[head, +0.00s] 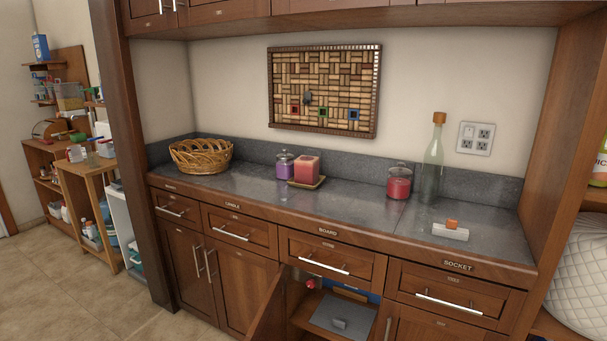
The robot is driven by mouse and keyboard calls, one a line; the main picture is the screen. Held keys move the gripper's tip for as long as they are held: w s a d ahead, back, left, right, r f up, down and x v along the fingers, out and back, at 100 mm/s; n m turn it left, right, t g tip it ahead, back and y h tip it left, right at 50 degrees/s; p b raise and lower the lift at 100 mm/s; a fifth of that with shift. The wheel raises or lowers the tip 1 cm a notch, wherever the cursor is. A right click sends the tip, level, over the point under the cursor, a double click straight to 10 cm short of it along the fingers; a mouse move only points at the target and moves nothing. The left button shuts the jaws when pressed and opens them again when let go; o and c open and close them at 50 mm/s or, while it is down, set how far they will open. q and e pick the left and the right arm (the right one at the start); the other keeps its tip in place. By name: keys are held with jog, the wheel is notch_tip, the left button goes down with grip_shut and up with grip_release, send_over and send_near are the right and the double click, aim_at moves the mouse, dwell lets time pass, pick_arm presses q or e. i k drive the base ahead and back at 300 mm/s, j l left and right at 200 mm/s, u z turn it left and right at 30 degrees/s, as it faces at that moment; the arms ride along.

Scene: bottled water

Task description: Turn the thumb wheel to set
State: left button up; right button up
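Neither of my grippers shows in the head view. I cannot make out a thumb wheel for certain. A small white block with an orange piece on top (451,231) lies on the right part of the grey counter, above the label SOCKET. A corkboard in a dark frame (324,90) hangs on the wall, with a small grey piece and red, green and blue squares on it. Below the counter, a cabinet door (269,308) stands open. Inside it are a grey flat item (340,318) and a red round item (312,283), both too small to identify.
On the counter (330,205) stand a wicker basket (201,156), a purple jar (285,167), a red candle (306,169), a red jar (398,183) and a tall glass bottle (432,165). A wall socket plate (475,138) is at the right. The counter's front middle is clear.

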aim_at(310, 283)
jog(key=i+j+z, duration=0.1)
jog(key=j+z, duration=0.35)
jog(key=j, duration=0.9)
jog(key=k+j+z, duration=0.1)
jog(key=j+z, duration=0.4)
jog(key=j, duration=0.85)
